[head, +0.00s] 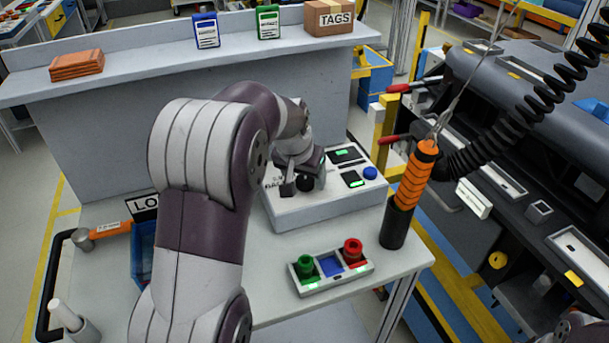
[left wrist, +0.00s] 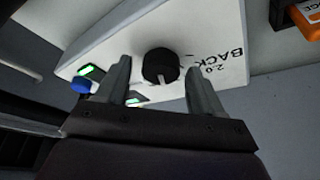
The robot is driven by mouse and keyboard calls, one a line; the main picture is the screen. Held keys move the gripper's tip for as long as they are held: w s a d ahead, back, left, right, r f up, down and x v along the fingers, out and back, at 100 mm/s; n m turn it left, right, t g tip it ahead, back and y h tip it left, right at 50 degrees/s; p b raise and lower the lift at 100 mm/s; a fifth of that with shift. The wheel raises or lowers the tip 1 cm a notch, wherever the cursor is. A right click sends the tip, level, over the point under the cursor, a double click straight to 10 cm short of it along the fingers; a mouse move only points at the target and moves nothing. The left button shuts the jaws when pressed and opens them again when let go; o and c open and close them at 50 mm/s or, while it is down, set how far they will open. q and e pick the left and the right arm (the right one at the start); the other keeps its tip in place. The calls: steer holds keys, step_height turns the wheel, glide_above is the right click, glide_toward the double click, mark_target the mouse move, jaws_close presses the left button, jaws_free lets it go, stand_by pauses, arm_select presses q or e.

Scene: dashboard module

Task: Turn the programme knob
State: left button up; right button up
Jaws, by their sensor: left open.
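The programme knob is a round black knob (left wrist: 160,64) with a pale pointer mark, on the sloped face of a white control box (head: 325,205). In the left wrist view its mark points toward the bottom of the picture, and the label near it reads "2.0" and "BACK". My left gripper (head: 304,187) is over the box in the head view. In the left wrist view its open fingers (left wrist: 157,78) stand on either side of the knob, with a visible gap at each side. Whether the fingertips reach down around it is unclear. My right gripper is not in view.
The box also has green-lit displays (head: 353,179) and a blue button (head: 370,173). A tray with green and red pieces (head: 332,284) lies in front. A black-and-orange tool (head: 412,185) stands at right on a coiled cable. A shelf (head: 180,68) runs behind.

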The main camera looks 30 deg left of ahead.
arm_select(q)
steer(key=c, duration=1)
steer(key=shift+r+n+p, duration=0.15)
steer(key=shift+n+p, duration=0.45)
steer(key=shift+p, duration=0.05)
steer(key=shift+d+n+y+p, duration=0.1)
steer(key=shift+n+y+p, duration=0.2)
steer(key=shift+n+y, duration=0.3)
steer(key=shift+f+n+y, duration=0.2)
steer(key=shift+n+y, duration=0.1)
steer(key=shift+n, duration=0.9)
steer(key=shift+w+n+g+y+b, duration=0.1)
steer(key=shift+n+g+y+b, duration=0.4)
steer(key=shift+n+b, duration=0.7)
steer(key=shift+r+n, duration=0.1)
steer(key=shift+n, duration=0.3)
steer(key=o, duration=1)
steer(key=shift+d, duration=0.1)
